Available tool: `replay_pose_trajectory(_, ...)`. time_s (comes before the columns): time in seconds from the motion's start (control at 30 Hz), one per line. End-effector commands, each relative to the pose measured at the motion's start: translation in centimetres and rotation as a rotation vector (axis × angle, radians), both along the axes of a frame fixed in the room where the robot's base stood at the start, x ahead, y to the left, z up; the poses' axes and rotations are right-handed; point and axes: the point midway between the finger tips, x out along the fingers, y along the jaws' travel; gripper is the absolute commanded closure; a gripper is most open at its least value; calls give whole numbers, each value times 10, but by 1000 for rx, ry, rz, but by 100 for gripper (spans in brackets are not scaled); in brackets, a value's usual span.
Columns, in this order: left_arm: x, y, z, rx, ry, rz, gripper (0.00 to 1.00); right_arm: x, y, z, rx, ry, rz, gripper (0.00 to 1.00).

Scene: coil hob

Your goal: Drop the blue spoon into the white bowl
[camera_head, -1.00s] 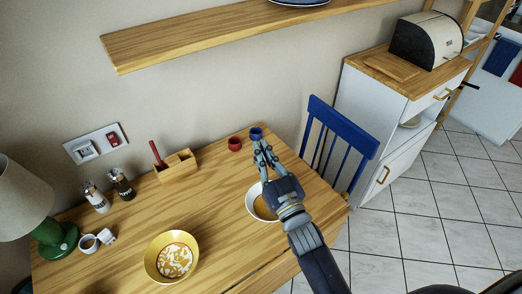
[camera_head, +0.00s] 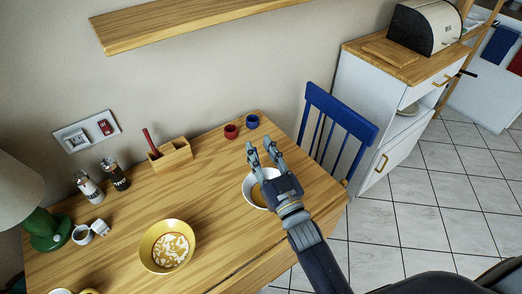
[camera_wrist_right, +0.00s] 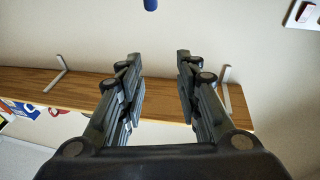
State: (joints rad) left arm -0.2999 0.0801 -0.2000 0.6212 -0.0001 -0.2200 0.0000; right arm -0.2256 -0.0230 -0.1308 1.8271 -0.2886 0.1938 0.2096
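The white bowl (camera_head: 246,187) stands on the table below my right gripper, with something brown inside. The gripper and wrist hide its right side. My right gripper (camera_head: 259,147) is above the bowl, fingers pointing toward the wall. Its fingers are apart with nothing between them, which also shows in the right wrist view (camera_wrist_right: 160,60). A rounded blue end (camera_wrist_right: 150,4) shows at the top edge of the wrist view; I cannot tell whether it is the blue spoon. I cannot make out the spoon in the head view. My left gripper is out of view.
A red cup (camera_head: 231,131) and a blue cup (camera_head: 252,121) stand near the wall. A wooden holder (camera_head: 171,157) has a red utensil in it. A yellow bowl (camera_head: 148,248) stands front left. A blue chair (camera_head: 340,108) is at the table's right end. A shelf (camera_head: 180,22) is above.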

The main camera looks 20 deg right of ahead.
Motion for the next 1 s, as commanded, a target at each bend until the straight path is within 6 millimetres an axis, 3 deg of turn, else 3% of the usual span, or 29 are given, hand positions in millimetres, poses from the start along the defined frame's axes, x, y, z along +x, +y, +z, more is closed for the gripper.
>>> replay_pose_trajectory(0.23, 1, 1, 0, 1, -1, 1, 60, -1, 0, -1, 0, 1, 0, 69)
replay_pose_trajectory(0.37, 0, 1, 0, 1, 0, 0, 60, -12, -2, -3, 0, 2, 0, 69)
replay_pose_trajectory(0.8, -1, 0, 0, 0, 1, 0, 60, -91, -15, -22, 0, 5, 0, 69)
replay_pose_trajectory(1.0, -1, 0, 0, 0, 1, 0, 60, -111, -19, -26, -1, 1, 0, 69)
